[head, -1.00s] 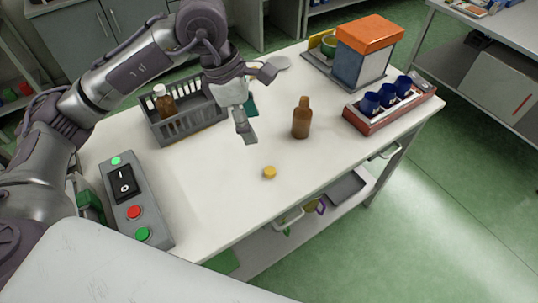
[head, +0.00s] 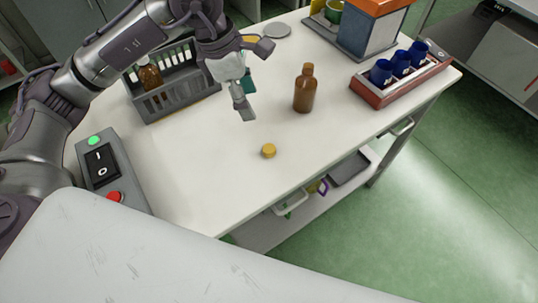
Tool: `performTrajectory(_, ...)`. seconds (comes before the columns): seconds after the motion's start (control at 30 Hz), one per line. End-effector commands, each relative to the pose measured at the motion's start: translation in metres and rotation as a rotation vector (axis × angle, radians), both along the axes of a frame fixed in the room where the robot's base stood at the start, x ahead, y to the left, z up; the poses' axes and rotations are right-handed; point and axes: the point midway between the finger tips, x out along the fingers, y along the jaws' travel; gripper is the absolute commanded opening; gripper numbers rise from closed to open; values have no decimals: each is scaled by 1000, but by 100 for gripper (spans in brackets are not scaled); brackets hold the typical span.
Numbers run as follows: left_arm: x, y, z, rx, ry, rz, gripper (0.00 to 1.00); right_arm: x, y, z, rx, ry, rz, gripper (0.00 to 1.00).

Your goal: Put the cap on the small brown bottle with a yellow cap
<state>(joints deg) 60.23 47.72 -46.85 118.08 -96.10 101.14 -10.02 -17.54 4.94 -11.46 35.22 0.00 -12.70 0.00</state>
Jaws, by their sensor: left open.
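The small brown bottle (head: 304,90) stands upright and uncapped on the white table. The yellow cap (head: 268,151) lies on the table in front of the bottle and a little to its left, apart from it. My left gripper (head: 250,82) is open and empty above the table, left of the bottle and behind the cap, touching neither. My right gripper is not in view.
A grey crate (head: 180,97) holding another brown bottle (head: 150,75) stands at the left. A red tray (head: 372,94) with blue cups stands at the right. A switch box (head: 108,172) is at the front left. The table around the cap is clear.

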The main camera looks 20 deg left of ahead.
Motion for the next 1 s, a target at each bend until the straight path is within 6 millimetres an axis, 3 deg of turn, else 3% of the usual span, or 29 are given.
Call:
performTrajectory(0.03, 0, 0, -17, 0, 0, 0, 63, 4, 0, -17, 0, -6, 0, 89)
performTrajectory(0.17, 0, 0, -27, 0, 0, 0, 63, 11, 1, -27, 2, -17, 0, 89)
performTrajectory(0.67, 0, -1, -32, 0, 1, 0, 63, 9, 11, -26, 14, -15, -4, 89)
performTrajectory(1.0, 4, -18, -91, -1, 5, 0, 63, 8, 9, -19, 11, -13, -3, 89)
